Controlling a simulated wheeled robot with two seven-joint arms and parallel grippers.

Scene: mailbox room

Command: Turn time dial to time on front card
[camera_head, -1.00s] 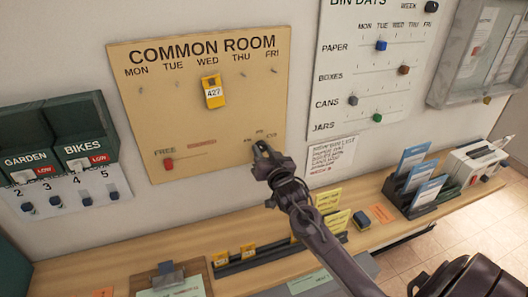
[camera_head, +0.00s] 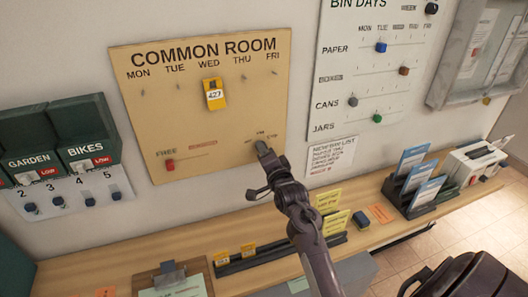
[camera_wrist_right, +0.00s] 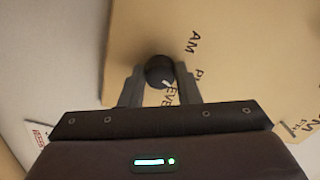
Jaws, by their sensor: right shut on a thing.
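The time dial (camera_wrist_right: 160,71) is a dark round knob with a pale pointer mark, on the tan Common Room board (camera_head: 130,110). In the right wrist view it sits between the fingers of my right gripper (camera_wrist_right: 160,86), which is shut on it. Lettering AM, part of PM and part of EVE shows around the dial. In the head view my right gripper (camera_head: 262,152) is at the board's lower right and hides most of the dial. A yellow tag marked 427 (camera_head: 214,95) hangs under WED. My left gripper is not in view.
A red slider (camera_head: 170,165) sits by FREE on the board. Below is a wooden shelf (camera_head: 90,277) with yellow cards (camera_head: 328,200) in a rack and a blue-card holder (camera_head: 420,195). The Bin Days board (camera_head: 340,60) is to the right.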

